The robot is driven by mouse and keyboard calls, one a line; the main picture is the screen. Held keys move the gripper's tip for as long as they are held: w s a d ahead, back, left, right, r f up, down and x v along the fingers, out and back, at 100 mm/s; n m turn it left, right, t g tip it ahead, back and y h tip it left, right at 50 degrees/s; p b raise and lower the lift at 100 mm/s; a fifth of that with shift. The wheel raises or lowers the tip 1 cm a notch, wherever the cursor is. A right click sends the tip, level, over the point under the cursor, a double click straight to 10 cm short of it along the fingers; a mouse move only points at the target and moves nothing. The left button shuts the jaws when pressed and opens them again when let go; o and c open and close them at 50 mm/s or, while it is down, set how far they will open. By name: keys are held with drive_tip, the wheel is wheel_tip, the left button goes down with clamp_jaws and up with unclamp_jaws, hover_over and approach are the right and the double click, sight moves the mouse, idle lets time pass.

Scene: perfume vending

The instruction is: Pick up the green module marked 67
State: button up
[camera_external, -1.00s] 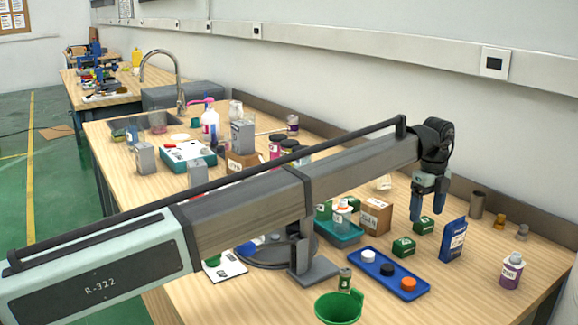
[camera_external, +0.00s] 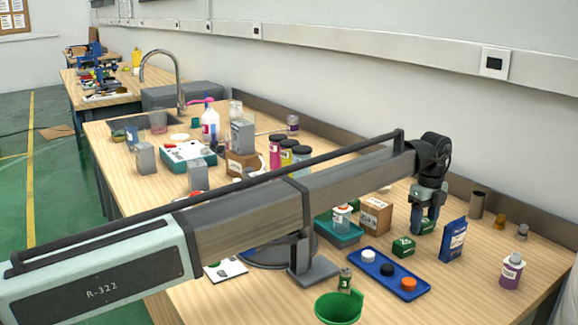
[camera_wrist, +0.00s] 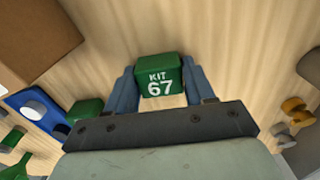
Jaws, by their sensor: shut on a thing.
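The green module (camera_wrist: 160,77) shows white lettering "KIT 67" in the wrist view. It sits between the two blue fingers of my gripper (camera_wrist: 160,88), which is shut on it. In the external view my gripper (camera_external: 425,226) reaches down to the table at the right, and the same green module (camera_external: 428,227) shows partly behind the fingers. It appears to be on or very close to the wood; I cannot tell which. A second green module (camera_external: 403,247) stands just to the left and nearer the camera, and also shows in the wrist view (camera_wrist: 84,111).
A blue box (camera_external: 452,240) stands close on the right of my gripper. A cardboard box (camera_external: 375,216) is to the left. A blue tray (camera_external: 366,270) with several round caps lies in front.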

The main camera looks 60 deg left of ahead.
drive_tip(key=shift+c, duration=1)
